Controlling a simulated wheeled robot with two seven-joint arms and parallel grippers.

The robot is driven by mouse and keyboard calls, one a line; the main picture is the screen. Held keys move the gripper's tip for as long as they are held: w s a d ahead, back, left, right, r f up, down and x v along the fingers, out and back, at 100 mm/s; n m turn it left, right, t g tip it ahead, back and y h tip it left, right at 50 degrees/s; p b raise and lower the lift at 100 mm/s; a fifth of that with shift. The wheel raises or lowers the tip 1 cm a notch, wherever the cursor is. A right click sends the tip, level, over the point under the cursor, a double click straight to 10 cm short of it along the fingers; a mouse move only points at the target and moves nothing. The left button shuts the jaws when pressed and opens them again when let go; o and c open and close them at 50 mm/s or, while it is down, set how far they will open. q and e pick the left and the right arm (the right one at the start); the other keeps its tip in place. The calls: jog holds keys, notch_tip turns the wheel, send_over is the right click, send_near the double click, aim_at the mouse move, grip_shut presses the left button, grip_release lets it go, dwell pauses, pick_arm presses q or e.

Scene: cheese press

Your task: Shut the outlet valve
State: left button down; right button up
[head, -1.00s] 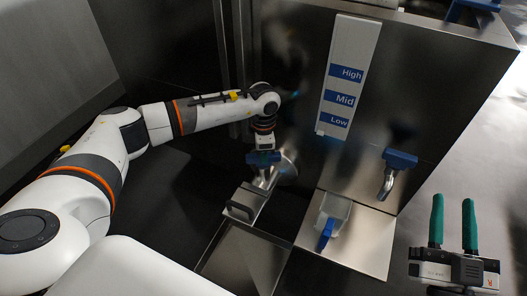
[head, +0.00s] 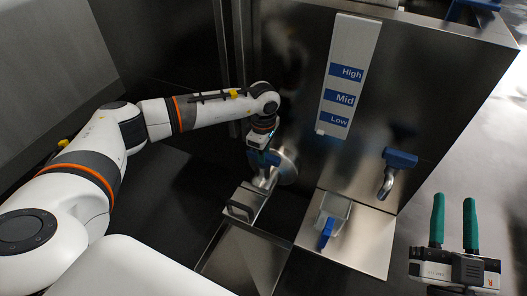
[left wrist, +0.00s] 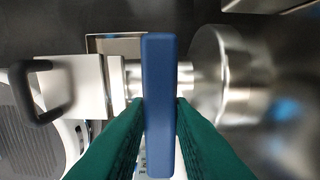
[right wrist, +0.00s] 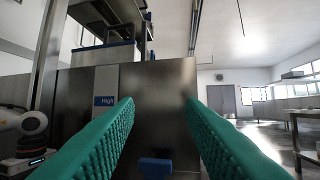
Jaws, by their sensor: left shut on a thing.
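The outlet valve's blue lever (left wrist: 160,70) sits on a short steel pipe (left wrist: 182,78) in the left wrist view. In the head view, a little of the lever (head: 271,158) shows under my left gripper (head: 261,150). My left gripper's green fingers (left wrist: 159,108) are shut on the lever. The lever lies across the pipe in the left wrist view. My right gripper (head: 453,222) is open and empty, its green fingers apart; it also shows in the right wrist view (right wrist: 160,105).
A steel spout block with a black handle (head: 238,210) sits by the pipe, above an open tray (head: 200,266). A tap with a blue handle (head: 400,158) is on the tank (head: 420,90) to the right. A small container with a blue handle (head: 327,232) stands below.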

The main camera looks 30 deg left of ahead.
dwell(0.3)
pick_arm(q)
jog(key=c, duration=1.3)
grip_release()
jog(key=shift+r, duration=0.15)
jog(key=shift+r, duration=0.3)
notch_tip(320, 180, up, 6)
jog(key=shift+f+p, duration=0.1)
jog(key=shift+p, duration=1)
notch_tip(320, 180, up, 5)
jog(key=shift+r+p, duration=0.2)
jog(key=shift+p, duration=0.4)
pick_arm(e)
notch_tip(320, 180, down, 12)
jog(key=s+d+g+h, duration=0.1)
jog(key=d+g+h, duration=0.1)
jog(key=g, duration=0.7)
jog(key=shift+s+d+h, duration=0.15)
jog(key=shift+s+h, duration=0.1)
jog(key=shift+h, duration=0.05)
